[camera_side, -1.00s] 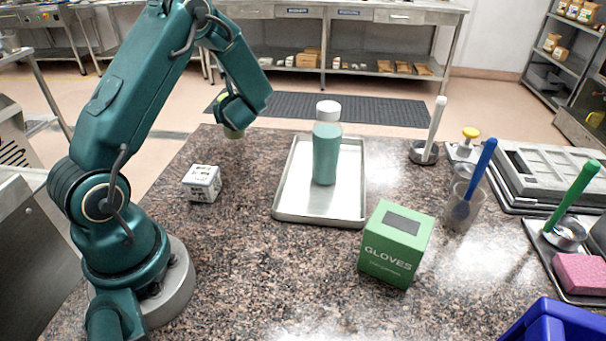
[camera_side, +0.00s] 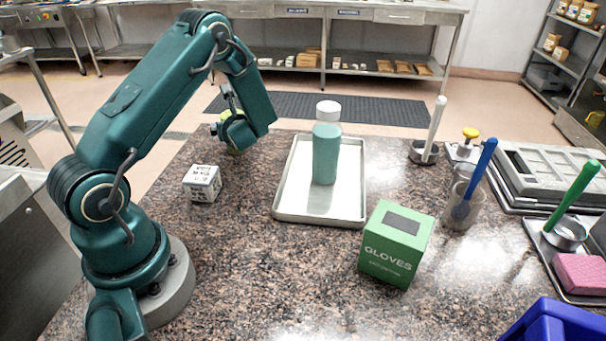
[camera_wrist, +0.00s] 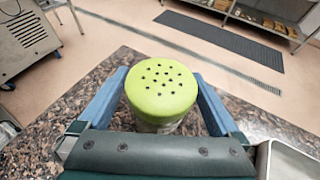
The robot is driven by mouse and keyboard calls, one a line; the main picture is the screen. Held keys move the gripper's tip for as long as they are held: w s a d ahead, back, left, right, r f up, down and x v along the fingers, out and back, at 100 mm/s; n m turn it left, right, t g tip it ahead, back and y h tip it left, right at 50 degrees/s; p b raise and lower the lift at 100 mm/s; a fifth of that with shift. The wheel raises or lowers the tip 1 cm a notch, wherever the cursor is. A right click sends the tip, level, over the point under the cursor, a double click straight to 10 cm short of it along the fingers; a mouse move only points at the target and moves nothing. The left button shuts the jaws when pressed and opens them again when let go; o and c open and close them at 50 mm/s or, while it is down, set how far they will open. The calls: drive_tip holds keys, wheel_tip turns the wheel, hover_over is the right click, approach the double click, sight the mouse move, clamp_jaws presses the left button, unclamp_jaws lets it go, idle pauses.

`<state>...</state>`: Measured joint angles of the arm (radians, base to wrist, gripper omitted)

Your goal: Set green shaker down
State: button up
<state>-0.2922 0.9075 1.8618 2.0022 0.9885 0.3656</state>
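The green shaker shows in the wrist view (camera_wrist: 160,92), with its round lime-green lid, dotted with dark holes, facing the camera. Its paler body is mostly hidden under the lid. The two blue fingers of my gripper (camera_wrist: 161,98) lie on either side of it, and my gripper is shut on it. I cannot tell whether the shaker touches the counter.
A white lettered cube (camera_side: 202,183) sits nearby, in front of my gripper. A metal tray (camera_side: 290,207) with a teal bottle (camera_side: 326,150) stands to the right. A green gloves box (camera_side: 396,243) is in front of the tray. Counter between cube and tray is clear.

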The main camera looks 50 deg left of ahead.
drive_tip(key=shift+r, duration=0.1)
drive_tip(key=shift+r, duration=0.2)
drive_tip(key=s+d+r+n+g+h, duration=0.2)
drive_tip(key=s+d+r+n, duration=0.3)
drive_tip(key=d, duration=0.4)
drive_tip(key=s+d+r+n+g+h, duration=0.1)
drive_tip(key=s+d+r+n+h, duration=0.15)
drive_tip(key=s+d+n, duration=0.5)
drive_tip(key=d+r+n+t+h, duration=0.2)
drive_tip(key=d+n+h, duration=0.2)
drive_tip(key=d, duration=0.3)
drive_tip(key=s+d+r+n+t+h, duration=0.1)
drive_tip(key=d+n+h, duration=0.3)
drive_tip(key=d, duration=0.4)
drive_tip(key=shift+s+r+n+t, duration=0.15)
drive_tip(key=shift+r+n+t, duration=0.4)
drive_tip(key=shift+r+t, duration=0.25)
drive_tip(key=shift+d, duration=0.1)
